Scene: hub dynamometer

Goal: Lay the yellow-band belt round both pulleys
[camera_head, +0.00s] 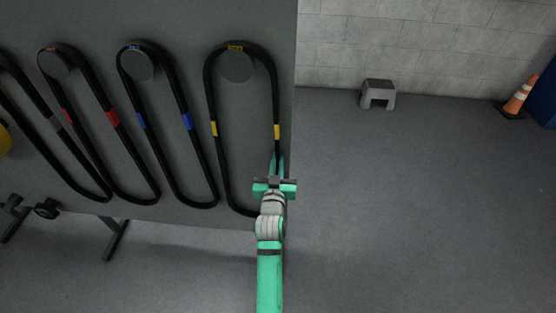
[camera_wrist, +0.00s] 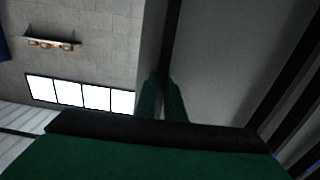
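The yellow-band belt (camera_head: 211,97) is a long black loop with yellow bands. It hangs from a round peg (camera_head: 236,68) at the right end of a grey board. My gripper (camera_head: 276,163) is at the lower part of the belt's right strand, near the board's right edge. In the wrist view my gripper (camera_wrist: 162,84) has its two green fingers close together, and the black belt strand (camera_wrist: 172,25) runs down between them. The fingers look shut on the strand. The contact itself is partly hidden. No pulleys of a machine are identifiable in either view.
Red-band (camera_head: 112,118) and blue-band (camera_head: 187,121) belts hang on the grey board (camera_head: 190,30) to the left, with another belt beyond. A grey step stool (camera_head: 378,93) and an orange cone (camera_head: 519,97) stand near the wall. The floor on the right is clear.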

